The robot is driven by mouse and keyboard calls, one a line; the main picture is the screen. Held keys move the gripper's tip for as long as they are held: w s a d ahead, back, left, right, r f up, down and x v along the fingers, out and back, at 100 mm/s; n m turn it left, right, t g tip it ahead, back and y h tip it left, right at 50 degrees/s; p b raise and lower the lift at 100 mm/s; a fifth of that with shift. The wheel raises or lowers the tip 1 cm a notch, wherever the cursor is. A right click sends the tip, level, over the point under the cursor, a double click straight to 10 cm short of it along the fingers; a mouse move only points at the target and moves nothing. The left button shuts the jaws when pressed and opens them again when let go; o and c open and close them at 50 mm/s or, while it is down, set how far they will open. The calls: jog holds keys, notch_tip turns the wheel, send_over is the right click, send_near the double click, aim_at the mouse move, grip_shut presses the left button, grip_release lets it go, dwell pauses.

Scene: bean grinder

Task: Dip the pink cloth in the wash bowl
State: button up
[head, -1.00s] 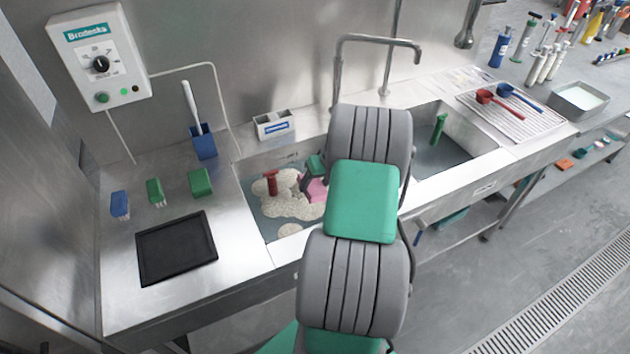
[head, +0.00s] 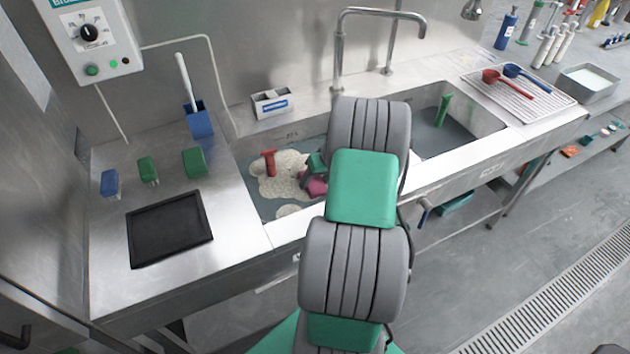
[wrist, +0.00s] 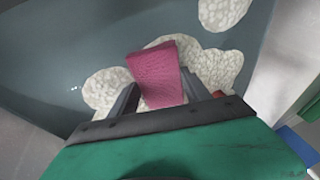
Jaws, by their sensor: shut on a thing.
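The pink cloth (wrist: 158,72) is pinched between the two fingers of my gripper (wrist: 160,92) in the wrist view. In the head view the cloth (head: 317,187) shows as a dark pink patch just left of my arm, beside my gripper (head: 313,172). It is inside the left sink basin, the wash bowl (head: 262,205), low at the foam. The basin holds grey water with white suds (head: 282,178). The cloth's lower part is hard to make out, and I cannot tell how deep it sits. My arm hides the basin's right part.
A red-handled thing (head: 269,162) stands in the suds. The right basin (head: 425,140) holds a green-handled thing (head: 442,110). A faucet (head: 338,60) rises behind. Brushes and a black tray (head: 170,229) occupy the left counter. A white caddy (head: 272,103) sits on the back ledge.

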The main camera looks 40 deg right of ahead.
aim_at(315, 183)
jog(key=shift+r, duration=0.1)
notch_tip(315, 183, up, 17)
jog(key=p, duration=1)
jog(key=shift+f, duration=0.2)
dwell(0.9)
